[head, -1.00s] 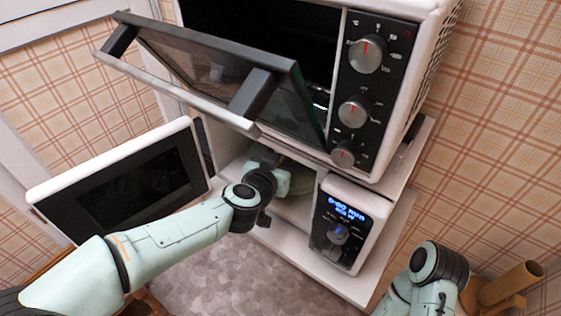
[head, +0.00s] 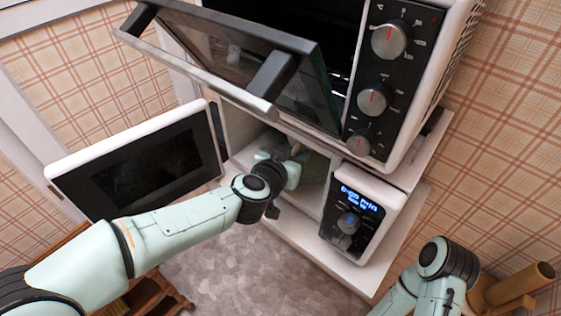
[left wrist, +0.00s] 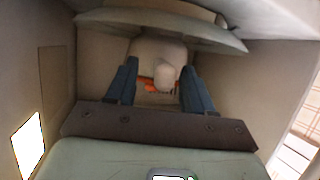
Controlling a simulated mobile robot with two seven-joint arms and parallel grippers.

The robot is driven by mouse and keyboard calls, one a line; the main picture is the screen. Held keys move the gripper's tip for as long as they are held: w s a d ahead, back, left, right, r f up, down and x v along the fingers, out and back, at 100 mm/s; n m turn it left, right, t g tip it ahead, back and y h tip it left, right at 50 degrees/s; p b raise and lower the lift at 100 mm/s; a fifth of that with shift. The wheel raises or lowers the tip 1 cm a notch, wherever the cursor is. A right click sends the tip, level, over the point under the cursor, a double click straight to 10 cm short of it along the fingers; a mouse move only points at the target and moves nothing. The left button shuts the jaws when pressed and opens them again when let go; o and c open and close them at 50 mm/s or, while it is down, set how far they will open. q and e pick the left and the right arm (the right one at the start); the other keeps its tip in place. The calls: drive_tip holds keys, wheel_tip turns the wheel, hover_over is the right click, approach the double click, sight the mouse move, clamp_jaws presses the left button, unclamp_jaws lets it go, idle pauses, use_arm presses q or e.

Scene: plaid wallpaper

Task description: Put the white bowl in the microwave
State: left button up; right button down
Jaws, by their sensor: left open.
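The microwave (head: 388,197) stands on the lower shelf, its door (head: 60,178) swung open to the left. My left gripper (head: 292,160) reaches into its cavity. In the left wrist view my left gripper (left wrist: 158,85) has its two fingers apart. A pale rounded object (left wrist: 157,55) with a knob-like part and some orange by it shows between and beyond the fingers. It may be the white bowl, but I cannot tell for sure. A grey curved disc (left wrist: 205,35), perhaps the turntable, crosses the top of that view. My right gripper is not in view.
A larger oven (head: 385,90) stands above the microwave, its glass door (head: 240,70) tilted partly open over my left arm. Plaid wall is at right. Brown wooden pieces (head: 505,290) stand at lower right. Bare floor (head: 255,270) lies in front.

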use_arm(q)
drive_tip(key=p+v, duration=0.3)
drive_tip(key=v, duration=0.9)
drive_tip(key=shift+p, duration=0.3)
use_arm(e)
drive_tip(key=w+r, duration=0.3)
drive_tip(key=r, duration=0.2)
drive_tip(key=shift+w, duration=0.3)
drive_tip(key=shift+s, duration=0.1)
